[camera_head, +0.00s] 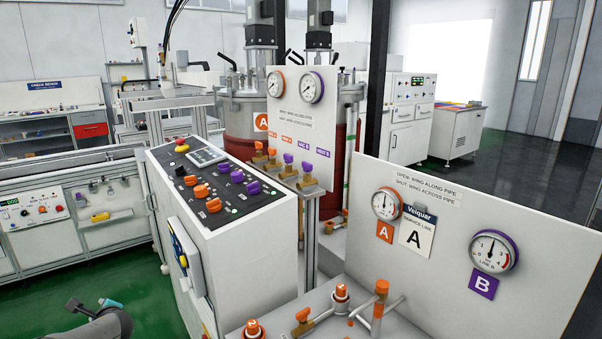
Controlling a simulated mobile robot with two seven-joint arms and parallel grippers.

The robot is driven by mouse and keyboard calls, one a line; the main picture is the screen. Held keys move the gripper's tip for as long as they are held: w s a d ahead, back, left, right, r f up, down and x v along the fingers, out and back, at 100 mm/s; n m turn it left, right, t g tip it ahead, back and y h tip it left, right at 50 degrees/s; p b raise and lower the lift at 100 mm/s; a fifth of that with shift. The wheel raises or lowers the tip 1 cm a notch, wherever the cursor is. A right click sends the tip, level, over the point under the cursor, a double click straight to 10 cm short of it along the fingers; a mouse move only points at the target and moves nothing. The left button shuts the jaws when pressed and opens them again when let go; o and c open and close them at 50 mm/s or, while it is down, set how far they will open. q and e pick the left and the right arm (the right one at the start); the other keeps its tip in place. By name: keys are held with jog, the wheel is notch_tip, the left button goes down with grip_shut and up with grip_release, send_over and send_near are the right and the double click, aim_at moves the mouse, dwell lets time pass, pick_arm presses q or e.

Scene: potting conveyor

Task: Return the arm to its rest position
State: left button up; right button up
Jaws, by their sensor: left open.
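My left gripper (92,305) shows at the bottom left edge of the head view, at the end of my grey arm (106,326). Its two fingertips stand apart, one dark and one teal, with nothing seen between them. It is over the green floor, to the left of the white control console and clear of it. Most of the arm is cut off by the bottom edge. My right gripper is not in the view.
The control console (245,232) with orange and purple knobs stands right of my gripper. A gauge panel (520,285) and orange-handled valves (303,319) fill the bottom right. A long bench (95,215) runs along the left. Green floor (45,312) around the gripper is free.

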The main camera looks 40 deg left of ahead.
pick_arm(q)
jog(key=s+d+f+n+t+h, duration=0.1)
jog(key=s+d+f+n+h, duration=0.25)
jog(key=s+f, duration=0.55)
jog(key=s+d+f+n+h, duration=0.1)
jog(key=s+d+f+h, duration=0.15)
jog(key=d+f, duration=0.55)
jog(key=s+d+f+n+h, duration=0.1)
jog(key=s+d+f+n, duration=0.15)
jog(key=d+f, duration=0.55)
jog(key=s+d+f+h, duration=0.1)
jog(key=d+f+h, duration=0.1)
jog(key=d, duration=1.1)
jog(key=s+d+f+n+h, duration=0.1)
jog(key=d+f+h, duration=0.1)
jog(key=d, duration=1.1)
jog(key=s+d+f+g+h, duration=0.1)
jog(key=d+f, duration=0.3)
jog(key=d, duration=0.8)
jog(key=shift+s+d+f+n+h, duration=0.2)
jog(key=shift+s+d+n+h, duration=0.1)
jog(key=shift+d+h, duration=0.1)
jog(key=shift+a, duration=0.1)
